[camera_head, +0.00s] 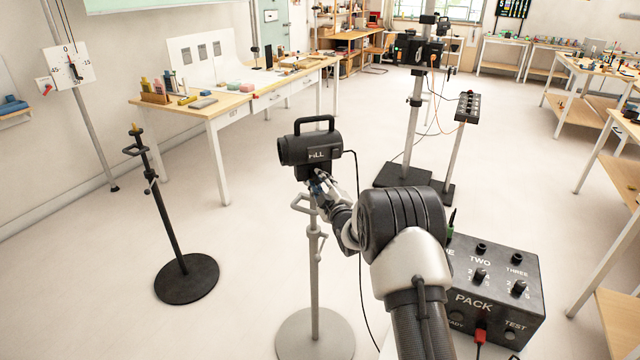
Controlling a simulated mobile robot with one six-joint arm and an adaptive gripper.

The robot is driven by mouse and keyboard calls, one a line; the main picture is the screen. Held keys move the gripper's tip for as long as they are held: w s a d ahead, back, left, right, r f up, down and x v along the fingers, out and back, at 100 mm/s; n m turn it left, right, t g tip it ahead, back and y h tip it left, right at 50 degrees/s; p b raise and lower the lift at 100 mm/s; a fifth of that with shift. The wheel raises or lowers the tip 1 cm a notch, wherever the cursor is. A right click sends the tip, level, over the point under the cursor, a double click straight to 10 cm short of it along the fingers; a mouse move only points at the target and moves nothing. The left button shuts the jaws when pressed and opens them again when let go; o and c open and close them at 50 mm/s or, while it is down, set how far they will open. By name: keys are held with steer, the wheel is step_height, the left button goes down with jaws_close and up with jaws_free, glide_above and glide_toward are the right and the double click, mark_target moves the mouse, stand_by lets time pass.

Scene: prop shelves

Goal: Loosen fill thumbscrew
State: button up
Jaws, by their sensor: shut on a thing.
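The fill light (309,148), a black lamp head marked "FILL" with a top handle, sits on a grey stand (314,265) with a round base. My gripper (318,183) is at the joint just under the lamp head, at the top of the stand. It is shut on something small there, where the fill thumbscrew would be. The thumbscrew itself is hidden by the fingers and too small to make out. My arm comes in from the lower right and covers part of the area right of the stand.
A black stand (172,225) is on the left. A black "PACK" box (495,290) with knobs is at the lower right. A cable (358,200) hangs from the lamp. A workbench (225,108) stands behind; open floor lies between.

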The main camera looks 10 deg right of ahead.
steer(key=shift+r+n, duration=0.15)
steer(key=shift+n, duration=2.15)
steer(key=shift+r+n, duration=0.15)
steer(key=shift+n, duration=2.15)
steer(key=o, duration=1.1)
steer(key=shift+f, duration=0.1)
steer(key=shift+c, duration=0.2)
steer(key=s+d, duration=0.2)
steer(key=s, duration=0.9)
steer(key=shift+s, duration=0.4)
